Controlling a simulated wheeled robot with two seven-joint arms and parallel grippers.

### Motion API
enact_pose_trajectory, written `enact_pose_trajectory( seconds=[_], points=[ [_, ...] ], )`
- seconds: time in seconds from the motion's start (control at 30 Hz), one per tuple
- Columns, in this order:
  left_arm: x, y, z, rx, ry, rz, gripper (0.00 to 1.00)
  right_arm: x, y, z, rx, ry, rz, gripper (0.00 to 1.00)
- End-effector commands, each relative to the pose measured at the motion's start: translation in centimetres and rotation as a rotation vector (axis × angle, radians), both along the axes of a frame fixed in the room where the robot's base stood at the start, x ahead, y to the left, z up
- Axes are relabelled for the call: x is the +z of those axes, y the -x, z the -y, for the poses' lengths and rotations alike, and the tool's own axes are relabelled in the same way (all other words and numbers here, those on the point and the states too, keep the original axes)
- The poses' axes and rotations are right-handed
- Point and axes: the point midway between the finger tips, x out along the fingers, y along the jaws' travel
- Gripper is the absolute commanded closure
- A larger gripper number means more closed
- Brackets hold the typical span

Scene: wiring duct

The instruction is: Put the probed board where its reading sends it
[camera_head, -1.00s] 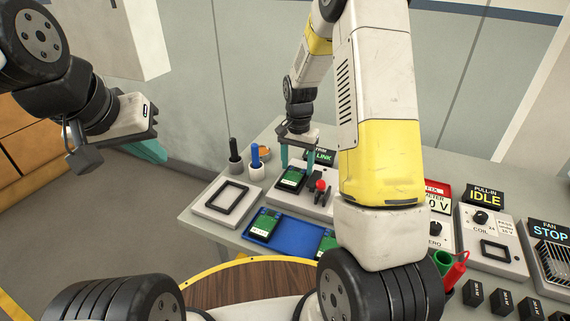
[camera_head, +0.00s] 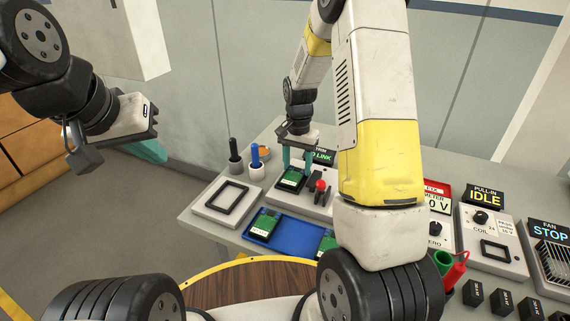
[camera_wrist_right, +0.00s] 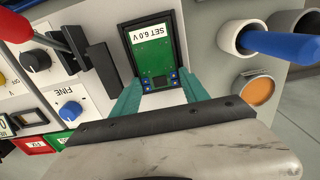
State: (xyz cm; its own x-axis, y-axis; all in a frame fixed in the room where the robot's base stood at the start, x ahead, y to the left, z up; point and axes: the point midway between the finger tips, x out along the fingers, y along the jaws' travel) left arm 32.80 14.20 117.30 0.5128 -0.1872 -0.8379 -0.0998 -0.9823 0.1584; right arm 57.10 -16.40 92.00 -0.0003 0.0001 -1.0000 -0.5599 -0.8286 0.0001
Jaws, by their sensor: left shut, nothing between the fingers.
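A green board (camera_head: 292,179) lies in a dark frame on a pale station with a red-knobbed lever (camera_head: 320,187). In the right wrist view the board (camera_wrist_right: 150,55) bears a label reading "SET 6.0 V". My right gripper (camera_head: 300,163) is over this board, its teal fingers apart near the board's edge; the wrist view shows them (camera_wrist_right: 160,84) on either side of its near end. I cannot tell if they touch it. My left gripper (camera_head: 152,152) is shut and empty, off to the left away from the table. The sign behind the station is partly hidden.
A blue tray (camera_head: 287,231) holds more green boards. An empty black frame (camera_head: 227,198) sits on a pale base at left. Probe holders (camera_head: 235,160) stand behind it. My right arm hides part of the meter (camera_head: 438,205). Coil (camera_head: 490,240) and fan (camera_head: 552,250) stations stand right.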

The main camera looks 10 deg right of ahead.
Motion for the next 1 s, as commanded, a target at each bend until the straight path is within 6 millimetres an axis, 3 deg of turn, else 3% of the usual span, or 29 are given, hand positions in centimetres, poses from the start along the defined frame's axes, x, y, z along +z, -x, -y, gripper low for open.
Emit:
enact_pose_trajectory(
  seconds=[1.0],
  points=[
    [0.0,0.0,0.0,0.000,0.000,0.000,1.00,4.0,0.0,0.0,0.000,0.001,0.001,0.83]
  ],
)
